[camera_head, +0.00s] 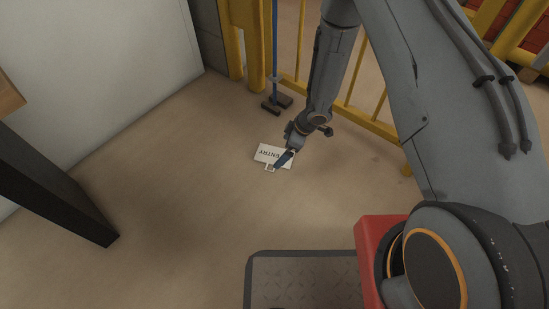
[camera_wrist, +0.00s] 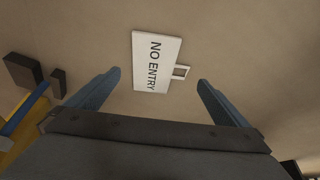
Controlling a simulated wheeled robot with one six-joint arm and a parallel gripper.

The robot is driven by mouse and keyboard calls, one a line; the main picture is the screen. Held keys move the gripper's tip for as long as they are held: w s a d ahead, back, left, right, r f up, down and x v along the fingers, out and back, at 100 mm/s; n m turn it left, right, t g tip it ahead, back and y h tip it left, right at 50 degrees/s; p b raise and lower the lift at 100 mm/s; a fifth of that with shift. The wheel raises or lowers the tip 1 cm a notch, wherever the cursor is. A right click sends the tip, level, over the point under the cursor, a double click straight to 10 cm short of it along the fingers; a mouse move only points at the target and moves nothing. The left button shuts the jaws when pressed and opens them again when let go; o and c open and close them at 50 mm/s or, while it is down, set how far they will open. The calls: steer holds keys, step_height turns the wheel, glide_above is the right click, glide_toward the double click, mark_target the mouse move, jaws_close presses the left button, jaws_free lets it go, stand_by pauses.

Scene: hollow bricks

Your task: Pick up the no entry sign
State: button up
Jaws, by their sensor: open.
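The no entry sign (camera_head: 268,152) is a small white plate with dark lettering and a square loop handle on one edge. It lies flat on the floor. In the wrist view the sign (camera_wrist: 154,62) reads "NO ENTRY", with its loop (camera_wrist: 181,72) on the right side. My gripper (camera_head: 284,160) is above the sign and hides part of it in the head view. In the wrist view my gripper (camera_wrist: 158,78) has its two blue-grey fingers wide apart and empty. The sign shows beyond and between the fingertips, apparently untouched.
A yellow railing (camera_head: 350,115) stands behind my arm. A blue pole on a dark foot (camera_head: 277,103) stands near it. A dark beam (camera_head: 60,190) is at the left, and a pale wall panel (camera_head: 100,60) is at the back left. The floor around the sign is clear.

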mark_target(275, 159)
steer(key=shift+b+x, duration=1.85)
steer(key=shift+x, duration=1.15)
steer(key=shift+a, duration=0.1)
steer(key=shift+r, duration=0.1)
steer(key=c, duration=0.9)
step_height(275, 159, up, 10)
steer(key=p, duration=0.5)
